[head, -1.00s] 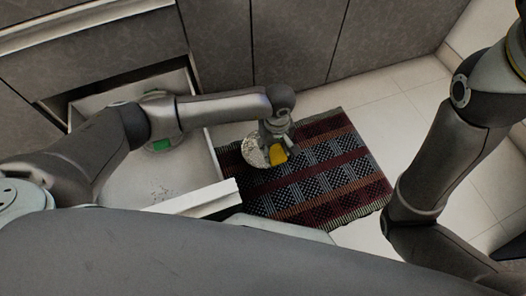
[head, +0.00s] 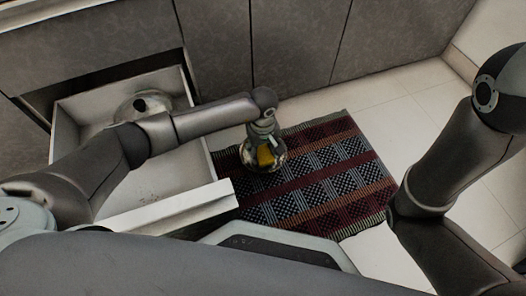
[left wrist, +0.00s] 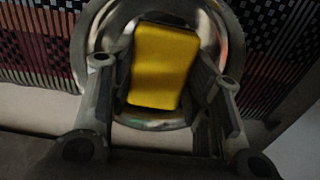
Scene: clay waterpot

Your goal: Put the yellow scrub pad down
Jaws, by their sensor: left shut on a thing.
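The yellow scrub pad (head: 265,156) is held in my left gripper (head: 262,146), low over the patterned rug. In the left wrist view the pad (left wrist: 163,66) lies between the two fingers of my left gripper (left wrist: 166,82), which is shut on it. A round shiny metal dish (left wrist: 100,40) shows behind the pad, its rim around it. In the head view the dish (head: 276,165) is at the rug's left part, partly hidden by the gripper. I cannot tell whether pad and dish touch. My right gripper is not in view.
An open pale drawer (head: 196,199) stands left of the rug, with a round shiny thing (head: 130,106) in it, partly behind my arm. Dark cabinet fronts (head: 300,50) close off the back. The rug (head: 330,185) is clear on its right side.

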